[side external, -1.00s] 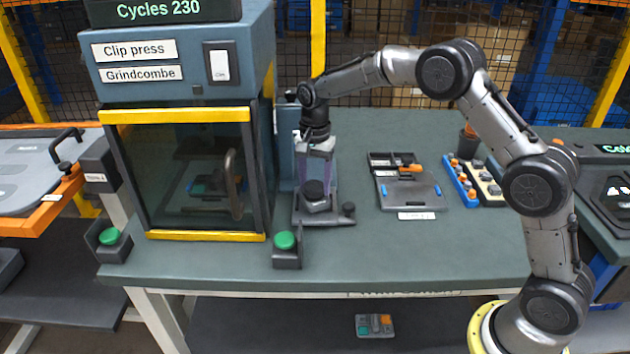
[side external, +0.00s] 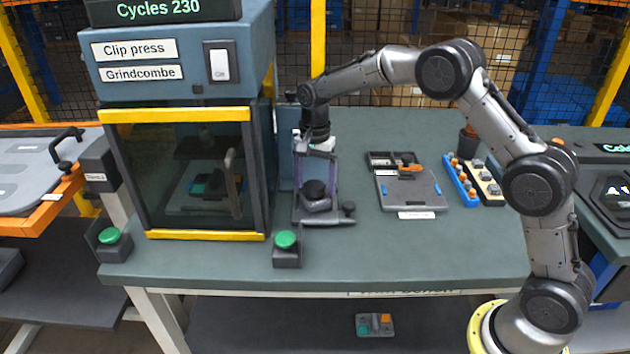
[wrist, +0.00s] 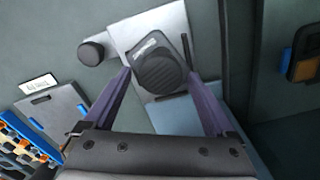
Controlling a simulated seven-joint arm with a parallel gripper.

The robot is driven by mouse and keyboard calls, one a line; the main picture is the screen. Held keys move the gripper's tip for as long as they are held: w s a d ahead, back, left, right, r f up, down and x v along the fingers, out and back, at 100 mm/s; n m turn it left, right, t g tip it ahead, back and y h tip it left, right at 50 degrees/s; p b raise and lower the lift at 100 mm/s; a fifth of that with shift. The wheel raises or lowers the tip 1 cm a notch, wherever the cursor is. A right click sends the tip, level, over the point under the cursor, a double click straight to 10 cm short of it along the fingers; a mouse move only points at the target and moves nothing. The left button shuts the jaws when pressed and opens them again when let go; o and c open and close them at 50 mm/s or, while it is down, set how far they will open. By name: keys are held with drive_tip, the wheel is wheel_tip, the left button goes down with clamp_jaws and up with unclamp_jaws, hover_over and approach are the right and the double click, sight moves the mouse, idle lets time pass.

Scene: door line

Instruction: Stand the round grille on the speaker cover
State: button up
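A dark round grille (side external: 314,188), ribbed on top, sits on a dark grey speaker cover (side external: 316,205) on a pale metal fixture plate. In the wrist view the round grille (wrist: 160,70) lies flat-looking over the cover (wrist: 149,44), whose small label shows at its edge. My gripper (side external: 316,180) is above the fixture with its purple fingers spread. In the wrist view my gripper (wrist: 159,76) is open, one finger on each side of the grille, with visible gaps. I cannot tell how high the fingertips are above the cover.
A clip press (side external: 185,175) with a closed clear door stands left of the fixture. A black knob (side external: 348,208) is at the fixture's right. A grey tray (side external: 410,196) and racks of small parts (side external: 470,182) lie to the right. The bench front is clear beyond the green button (side external: 286,240).

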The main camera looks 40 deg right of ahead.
drive_tip(key=shift+r, duration=0.1)
drive_tip(key=s+r+t, duration=0.1)
drive_tip(key=s+r, duration=0.1)
drive_tip(key=r, duration=0.9)
drive_tip(key=s+r+t, duration=0.1)
drive_tip(key=s+r, duration=0.2)
drive_tip(key=r, duration=0.8)
drive_tip(key=s+r+n+t, duration=0.1)
drive_tip(key=s+r, duration=0.2)
drive_tip(key=s, duration=0.3)
drive_tip(key=s+r+n+t, duration=0.1)
drive_tip(key=s+r, duration=0.2)
drive_tip(key=s, duration=0.4)
drive_tip(key=s+a+f+n+t, duration=0.1)
drive_tip(key=s+f+n, duration=0.4)
drive_tip(key=s, duration=0.7)
drive_tip(key=s+f+n, duration=0.5)
drive_tip(key=f+n, duration=0.1)
drive_tip(key=f, duration=0.3)
drive_tip(key=shift+t, duration=0.3)
